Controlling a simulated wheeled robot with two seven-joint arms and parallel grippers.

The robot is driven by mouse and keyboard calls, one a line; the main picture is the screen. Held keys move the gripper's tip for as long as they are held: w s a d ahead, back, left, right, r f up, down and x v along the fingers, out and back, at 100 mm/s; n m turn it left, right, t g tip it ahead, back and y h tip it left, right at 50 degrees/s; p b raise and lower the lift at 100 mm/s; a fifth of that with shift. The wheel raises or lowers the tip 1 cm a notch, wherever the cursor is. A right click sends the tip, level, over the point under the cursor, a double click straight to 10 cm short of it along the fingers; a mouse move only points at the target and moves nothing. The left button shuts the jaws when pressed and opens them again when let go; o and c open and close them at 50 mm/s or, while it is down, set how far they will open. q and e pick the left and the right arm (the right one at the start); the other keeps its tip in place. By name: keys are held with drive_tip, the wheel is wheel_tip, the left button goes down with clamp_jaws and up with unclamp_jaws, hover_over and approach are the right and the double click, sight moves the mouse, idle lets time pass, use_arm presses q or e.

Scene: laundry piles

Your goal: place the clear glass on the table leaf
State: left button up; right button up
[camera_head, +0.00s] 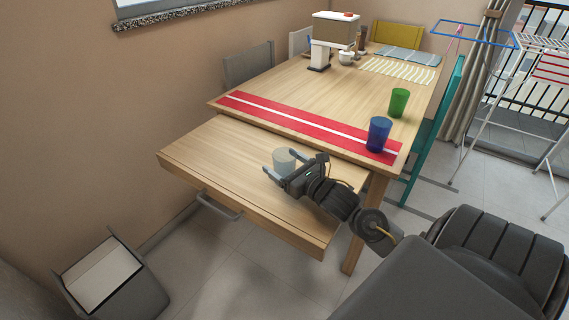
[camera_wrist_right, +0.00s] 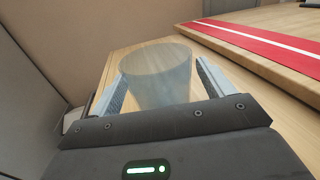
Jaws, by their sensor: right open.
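The clear glass (camera_head: 282,161) appears upright on the light-wood table leaf (camera_head: 225,155), near the red runner's edge. In the right wrist view the glass (camera_wrist_right: 158,80) is between the two fingers of my right gripper, with its base hidden behind the gripper body. My right gripper (camera_head: 284,166) is open, its fingers on either side of the glass. A gap seems to show beside the fingers, but contact is hard to tell. My left gripper is not in view.
The higher tabletop (camera_head: 330,90) carries a red runner (camera_head: 290,121), a blue cup (camera_head: 378,134) and a green cup (camera_head: 398,102) close to the right. A coffee machine (camera_head: 331,38) stands at the back. The leaf's left part is clear. A bin (camera_head: 112,280) stands on the floor.

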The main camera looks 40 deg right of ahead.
drive_tip(key=shift+r, duration=0.25)
drive_tip(key=s, duration=0.2)
drive_tip(key=shift+s+d+f, duration=0.1)
drive_tip(key=shift+s+f, duration=0.15)
drive_tip(key=shift+s, duration=0.1)
drive_tip(key=s, duration=0.7)
drive_tip(key=shift+s+d+b, duration=0.2)
drive_tip(key=shift+s+b, duration=0.1)
drive_tip(key=shift+s, duration=0.1)
drive_tip(key=shift+s+r, duration=0.1)
drive_tip(key=shift+s, duration=0.55)
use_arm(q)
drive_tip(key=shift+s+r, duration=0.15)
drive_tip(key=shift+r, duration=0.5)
use_arm(e)
drive_tip(key=shift+s, duration=0.1)
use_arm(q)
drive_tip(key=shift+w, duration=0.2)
